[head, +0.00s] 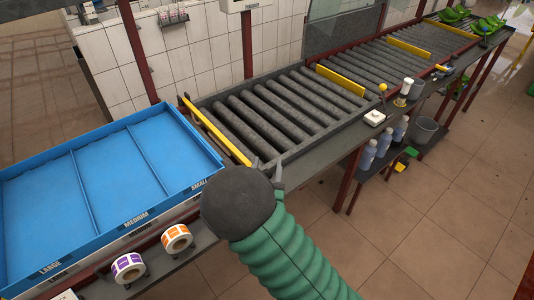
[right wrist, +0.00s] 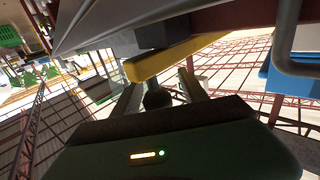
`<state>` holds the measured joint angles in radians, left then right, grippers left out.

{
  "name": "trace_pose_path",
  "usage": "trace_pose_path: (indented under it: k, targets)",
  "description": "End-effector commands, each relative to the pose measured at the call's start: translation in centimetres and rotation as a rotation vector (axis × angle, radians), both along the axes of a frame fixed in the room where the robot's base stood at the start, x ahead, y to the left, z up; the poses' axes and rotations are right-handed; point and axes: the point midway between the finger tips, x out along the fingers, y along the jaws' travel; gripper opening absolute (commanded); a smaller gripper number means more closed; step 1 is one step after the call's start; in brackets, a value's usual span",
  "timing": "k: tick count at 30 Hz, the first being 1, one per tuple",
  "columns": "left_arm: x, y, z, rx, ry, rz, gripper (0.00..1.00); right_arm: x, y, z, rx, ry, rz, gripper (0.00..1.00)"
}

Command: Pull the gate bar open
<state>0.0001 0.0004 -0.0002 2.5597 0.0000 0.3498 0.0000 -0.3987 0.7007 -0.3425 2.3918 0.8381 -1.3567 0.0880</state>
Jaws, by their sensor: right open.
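The yellow gate bar (head: 216,131) lies across the near left end of the roller conveyor, beside the blue tray. My right gripper (head: 267,170) is at the right end of this bar, its fingertips showing past my dark round wrist, which hides part of the view. In the right wrist view, a yellow bar (right wrist: 165,62) crosses just beyond my open fingers (right wrist: 158,92). A dark round knob-like shape (right wrist: 157,96) appears between the fingers; I cannot tell whether they touch it. My left gripper is not in view.
The blue sorting tray (head: 128,214) with three compartments stands left. Label rolls (head: 177,238) sit below it. More yellow bars (head: 341,81) cross the roller conveyor (head: 275,110) farther back. Bottles (head: 367,155) and a grey bin (head: 424,130) stand on a lower shelf. The floor at right is clear.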

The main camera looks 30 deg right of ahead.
Motion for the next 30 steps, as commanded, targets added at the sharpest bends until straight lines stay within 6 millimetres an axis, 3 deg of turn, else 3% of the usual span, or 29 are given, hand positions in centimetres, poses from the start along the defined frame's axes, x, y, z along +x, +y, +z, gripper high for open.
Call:
trace_pose_path:
  k: [8, 20, 30]
  targets:
    - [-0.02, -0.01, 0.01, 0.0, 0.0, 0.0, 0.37, 0.01, 0.24, 0.12, -0.003, -0.002, 0.0, 0.51]
    - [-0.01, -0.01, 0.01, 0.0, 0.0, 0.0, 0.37, 0.18, 0.06, -0.04, 0.002, -0.001, 0.002, 0.0]
    - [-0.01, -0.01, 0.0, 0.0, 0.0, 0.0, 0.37, 0.2, 0.0, -0.04, 0.001, -0.001, 0.0, 0.0]
